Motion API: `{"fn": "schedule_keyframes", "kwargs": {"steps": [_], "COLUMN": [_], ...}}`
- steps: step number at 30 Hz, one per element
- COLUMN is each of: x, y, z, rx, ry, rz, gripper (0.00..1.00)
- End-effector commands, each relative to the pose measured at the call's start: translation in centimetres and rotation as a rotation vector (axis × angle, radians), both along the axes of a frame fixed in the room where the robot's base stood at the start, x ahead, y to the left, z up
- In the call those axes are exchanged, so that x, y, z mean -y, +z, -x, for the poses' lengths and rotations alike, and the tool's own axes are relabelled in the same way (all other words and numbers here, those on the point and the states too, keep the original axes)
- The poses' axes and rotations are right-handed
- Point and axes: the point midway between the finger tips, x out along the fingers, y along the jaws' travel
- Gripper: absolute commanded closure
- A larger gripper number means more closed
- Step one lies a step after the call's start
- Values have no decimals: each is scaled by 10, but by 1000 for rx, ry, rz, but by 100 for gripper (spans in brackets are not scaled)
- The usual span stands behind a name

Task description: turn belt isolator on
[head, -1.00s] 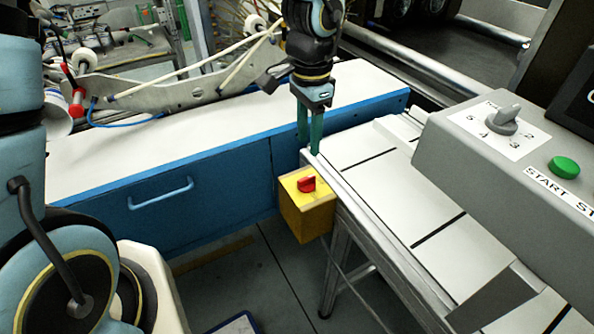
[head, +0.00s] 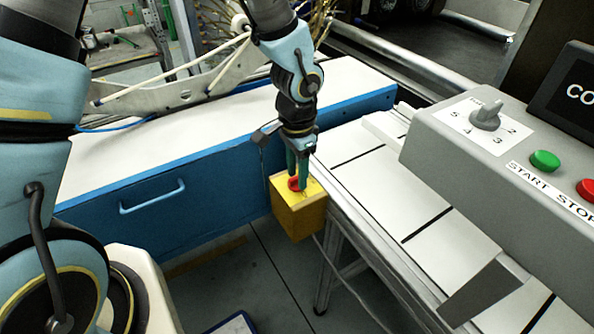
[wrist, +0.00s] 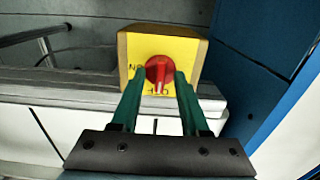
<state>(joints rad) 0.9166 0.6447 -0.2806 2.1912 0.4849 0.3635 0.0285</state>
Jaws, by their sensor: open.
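The belt isolator is a yellow box (head: 300,218) fixed at the side of the conveyor, with a red rotary knob (wrist: 159,71) on its top face. In the wrist view the knob's handle points toward the lettering at the near edge, partly readable as OFF; an "N" shows at the left edge. My gripper (wrist: 158,84) is open, with its green fingers pointing down at the knob, one on each side of it. In the head view the fingers (head: 297,182) partly hide the knob. I cannot tell whether they touch it.
The white slatted conveyor (head: 375,185) runs beside the box. A grey control panel (head: 480,160) with a selector dial (head: 486,116), green button (head: 545,161) and red button (head: 588,189) stands at right. A blue cabinet (head: 230,180) with a white top lies behind.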

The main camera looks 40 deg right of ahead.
Motion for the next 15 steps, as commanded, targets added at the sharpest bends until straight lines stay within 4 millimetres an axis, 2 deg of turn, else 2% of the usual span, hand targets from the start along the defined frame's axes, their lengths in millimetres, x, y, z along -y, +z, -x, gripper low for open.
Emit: {"fn": "schedule_keyframes", "kwargs": {"steps": [2,12,15], "x": [0,0,0], "y": [0,0,0], "z": [0,0,0], "rx": [0,0,0], "ry": [0,0,0], "rz": [0,0,0], "gripper": [61,99,100]}}
